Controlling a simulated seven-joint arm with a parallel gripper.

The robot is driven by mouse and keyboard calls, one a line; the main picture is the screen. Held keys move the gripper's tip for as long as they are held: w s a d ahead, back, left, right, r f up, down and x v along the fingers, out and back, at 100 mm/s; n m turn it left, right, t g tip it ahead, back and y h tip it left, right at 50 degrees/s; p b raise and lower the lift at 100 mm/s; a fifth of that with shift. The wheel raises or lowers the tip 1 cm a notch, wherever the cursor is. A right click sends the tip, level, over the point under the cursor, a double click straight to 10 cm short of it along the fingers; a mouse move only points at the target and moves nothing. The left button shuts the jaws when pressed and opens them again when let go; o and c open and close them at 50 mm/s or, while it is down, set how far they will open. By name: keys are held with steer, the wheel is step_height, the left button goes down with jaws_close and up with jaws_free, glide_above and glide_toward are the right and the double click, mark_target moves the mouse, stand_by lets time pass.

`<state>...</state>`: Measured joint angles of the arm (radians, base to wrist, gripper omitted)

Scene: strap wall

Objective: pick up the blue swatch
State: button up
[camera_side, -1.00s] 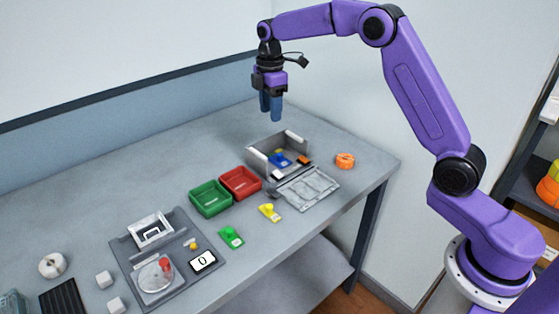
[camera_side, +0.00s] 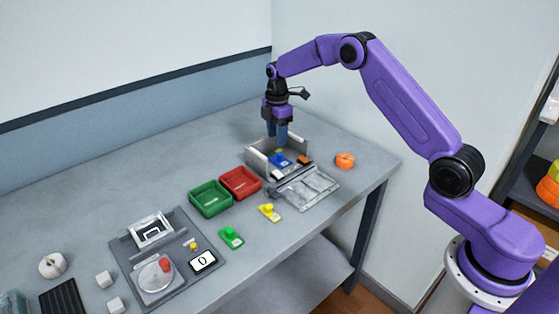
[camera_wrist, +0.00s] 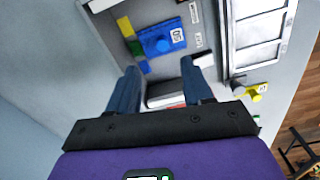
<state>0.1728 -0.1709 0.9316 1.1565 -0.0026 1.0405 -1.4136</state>
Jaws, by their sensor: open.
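The blue swatch (camera_side: 281,160) lies inside a grey open box (camera_side: 256,167) at the back right of the table. The side view does not show clearly how far the fingertips are above the swatch.
Yellow (camera_wrist: 125,27) and green pieces lie beside the swatch in the box. A grey lid-like panel (camera_side: 310,188) lies in front of the box. Red (camera_side: 240,183) and green (camera_side: 210,198) trays stand to the left.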

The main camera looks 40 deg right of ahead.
mark_target(279, 154)
steer(key=shift+s+d+f, duration=0.15)
steer(key=shift+f, duration=1.6)
steer(key=shift+s+d+f, duration=0.1)
steer(key=shift+d+f, duration=0.05)
steer(key=shift+f, duration=1.6)
jaws_close()
